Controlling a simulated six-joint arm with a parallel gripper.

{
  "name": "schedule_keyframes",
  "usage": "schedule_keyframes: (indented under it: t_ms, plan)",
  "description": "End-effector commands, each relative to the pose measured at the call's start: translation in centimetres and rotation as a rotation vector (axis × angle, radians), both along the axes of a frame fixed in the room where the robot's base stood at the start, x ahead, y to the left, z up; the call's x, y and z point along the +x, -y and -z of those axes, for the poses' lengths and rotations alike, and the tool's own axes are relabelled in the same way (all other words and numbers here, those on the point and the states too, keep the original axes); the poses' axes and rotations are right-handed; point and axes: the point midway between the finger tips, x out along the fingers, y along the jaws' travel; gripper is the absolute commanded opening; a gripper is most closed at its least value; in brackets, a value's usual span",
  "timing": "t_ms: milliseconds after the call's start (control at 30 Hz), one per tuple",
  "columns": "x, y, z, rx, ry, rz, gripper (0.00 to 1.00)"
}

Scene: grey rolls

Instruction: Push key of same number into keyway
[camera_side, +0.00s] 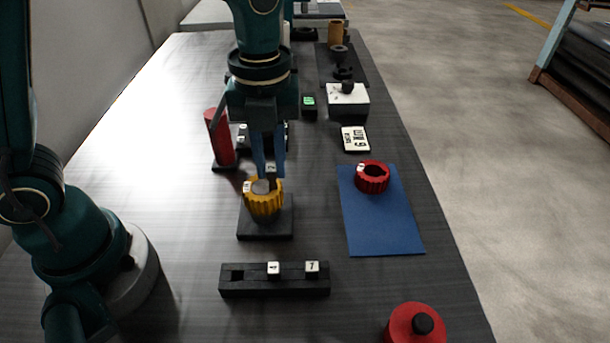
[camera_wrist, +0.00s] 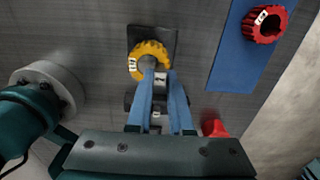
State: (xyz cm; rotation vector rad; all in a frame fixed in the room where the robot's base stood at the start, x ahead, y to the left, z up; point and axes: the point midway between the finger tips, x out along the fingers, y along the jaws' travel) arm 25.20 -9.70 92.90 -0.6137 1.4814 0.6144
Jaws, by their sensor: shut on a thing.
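My gripper (camera_side: 270,166) is shut on a small key (camera_side: 271,169) with a white face that seems to read 2. The key also shows between the blue fingertips in the wrist view (camera_wrist: 161,78). A yellow toothed ring (camera_side: 265,203) sits around a grey post on a black square base (camera_side: 264,229). The ring's white number tag (camera_wrist: 132,66) is too small to read surely. A red toothed ring (camera_side: 372,178) with a white tag lies on the blue mat (camera_side: 385,229).
A black rack (camera_side: 247,285) in front holds keys marked 4 (camera_side: 273,269) and 7 (camera_side: 312,267), with an empty slot at left. A leaning red cylinder (camera_side: 219,138) stands behind left. A numbered card (camera_side: 355,139) and a red round knobbed thing (camera_side: 415,325) lie right.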

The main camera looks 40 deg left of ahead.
Motion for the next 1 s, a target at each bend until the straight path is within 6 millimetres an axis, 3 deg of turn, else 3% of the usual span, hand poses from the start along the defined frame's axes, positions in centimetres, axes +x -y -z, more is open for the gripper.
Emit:
schedule_keyframes:
  t_ms: [767,800,867,1000]
  plan:
    - [0.0,0.0,2.2,0.0,0.0,0.0,0.0]
    - [0.0,0.0,2.2,0.0,0.0,0.0,0.3]
    - [0.0,0.0,2.2,0.0,0.0,0.0,0.53]
    - [0.0,0.0,2.1,0.0,0.0,0.0,0.54]
